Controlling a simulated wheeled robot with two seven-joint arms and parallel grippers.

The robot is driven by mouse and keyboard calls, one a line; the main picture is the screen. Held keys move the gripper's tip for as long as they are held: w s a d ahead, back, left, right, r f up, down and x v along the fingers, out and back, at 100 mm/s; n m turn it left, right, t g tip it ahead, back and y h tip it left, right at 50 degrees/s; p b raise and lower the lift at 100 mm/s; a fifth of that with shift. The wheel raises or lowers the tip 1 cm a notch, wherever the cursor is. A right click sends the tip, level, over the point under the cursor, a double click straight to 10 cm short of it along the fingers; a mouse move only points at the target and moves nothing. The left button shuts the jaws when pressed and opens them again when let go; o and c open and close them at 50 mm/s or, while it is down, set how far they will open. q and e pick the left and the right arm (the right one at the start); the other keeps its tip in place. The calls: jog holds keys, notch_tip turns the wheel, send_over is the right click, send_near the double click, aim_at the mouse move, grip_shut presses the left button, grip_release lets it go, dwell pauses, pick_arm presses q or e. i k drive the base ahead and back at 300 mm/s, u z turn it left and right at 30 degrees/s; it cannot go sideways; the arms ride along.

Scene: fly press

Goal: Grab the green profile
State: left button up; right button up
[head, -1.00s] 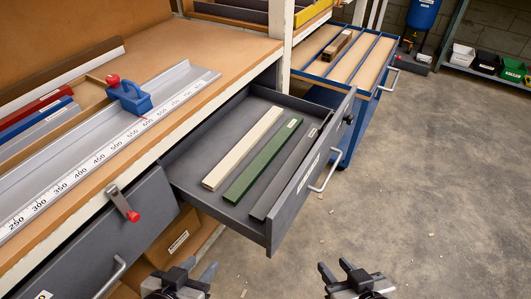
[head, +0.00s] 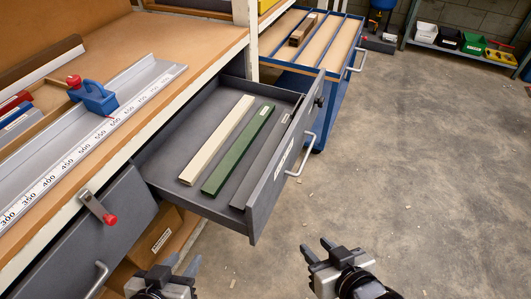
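The green profile (head: 238,150) is a long bar lying flat in the open grey drawer (head: 164,184). It lies between a cream profile (head: 217,139) on its left and a dark grey profile (head: 261,160) on its right. My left gripper (head: 181,264) is at the bottom of the head view, below and in front of the drawer, apart from it. Its two fingers stand apart with nothing between them. My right gripper (head: 317,249) is on the right, over the floor and clear of the drawer. Its fingers are also apart and empty.
The drawer front with its handle (head: 301,155) stands out from the workbench (head: 190,40). A measuring rail (head: 75,160) with a blue stop (head: 95,98) lies on the bench. A blue cart (head: 342,82) stands behind the drawer. The floor on the right is mostly open.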

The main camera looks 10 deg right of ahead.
aim_at(214, 185)
jog(key=u, duration=3.3)
jog(key=k, duration=1.35)
jog(key=z, duration=1.45)
jog(key=i, duration=1)
